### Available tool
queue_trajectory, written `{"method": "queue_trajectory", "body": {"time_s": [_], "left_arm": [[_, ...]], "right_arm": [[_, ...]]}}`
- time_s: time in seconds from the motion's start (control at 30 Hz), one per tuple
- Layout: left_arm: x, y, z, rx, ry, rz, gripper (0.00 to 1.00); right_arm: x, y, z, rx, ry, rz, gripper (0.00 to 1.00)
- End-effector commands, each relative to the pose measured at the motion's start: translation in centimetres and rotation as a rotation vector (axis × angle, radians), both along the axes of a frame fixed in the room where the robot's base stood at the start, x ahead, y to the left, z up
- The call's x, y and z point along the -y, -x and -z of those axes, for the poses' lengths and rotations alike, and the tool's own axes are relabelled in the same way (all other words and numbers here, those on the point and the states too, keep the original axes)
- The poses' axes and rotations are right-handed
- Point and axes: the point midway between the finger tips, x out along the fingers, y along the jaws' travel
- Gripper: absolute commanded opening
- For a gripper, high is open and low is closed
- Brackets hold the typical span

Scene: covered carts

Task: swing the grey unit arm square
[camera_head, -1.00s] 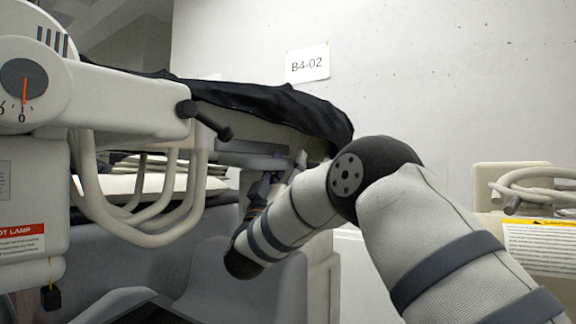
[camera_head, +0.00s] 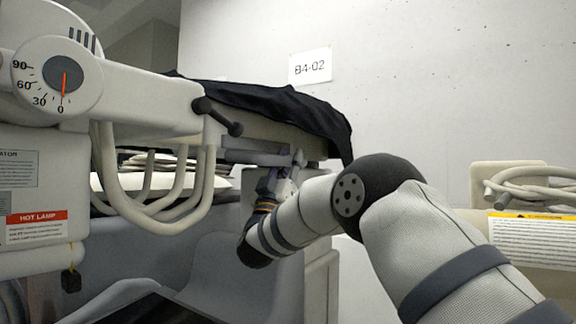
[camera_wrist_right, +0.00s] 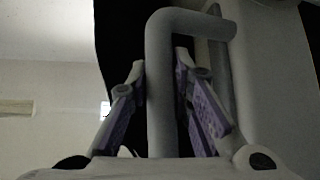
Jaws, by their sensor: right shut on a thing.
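The grey unit arm (camera_head: 150,103) runs from the left toward the middle in the head view. Its round dial (camera_head: 40,85) has an orange pointer close to the 0 mark. A black cover (camera_head: 270,103) drapes over the arm's far part. My right gripper (camera_head: 283,175) is beneath that covered end, small and partly hidden by its own wrist. In the right wrist view, its purple-padded fingers stand either side of a bent grey handle (camera_wrist_right: 162,85) fixed to a pale body, and they are shut on it. My left gripper is not in view.
Thick pale hoses (camera_head: 150,215) hang below the arm, beside a box with a red HOT LAMP label (camera_head: 37,217). A dark lever (camera_head: 218,116) sticks out from the arm. Another unit with coiled hose (camera_head: 530,188) stands at right. The wall bears a B4-02 sign (camera_head: 310,67).

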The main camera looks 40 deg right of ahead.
Motion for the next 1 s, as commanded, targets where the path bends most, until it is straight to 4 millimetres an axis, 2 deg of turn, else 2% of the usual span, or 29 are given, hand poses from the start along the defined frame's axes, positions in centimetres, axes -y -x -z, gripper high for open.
{"method": "queue_trajectory", "body": {"time_s": [0.03, 0.23, 0.27, 0.33, 1.0], "left_arm": [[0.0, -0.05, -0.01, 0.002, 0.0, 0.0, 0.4], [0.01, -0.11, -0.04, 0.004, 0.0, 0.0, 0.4], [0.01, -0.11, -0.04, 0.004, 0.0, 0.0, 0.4], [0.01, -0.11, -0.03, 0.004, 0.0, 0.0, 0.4], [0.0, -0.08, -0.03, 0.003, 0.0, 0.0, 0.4]], "right_arm": [[0.78, 0.43, 0.34, 0.004, -0.013, 0.018, 0.0], [0.72, 0.44, 0.27, 0.004, -0.013, 0.017, 0.0], [0.69, 0.42, 0.27, 0.003, -0.013, 0.016, 0.24], [0.61, 0.37, 0.26, 0.002, -0.011, 0.014, 0.4], [0.2, 0.14, 0.16, 0.0, -0.007, 0.005, 0.4]]}}
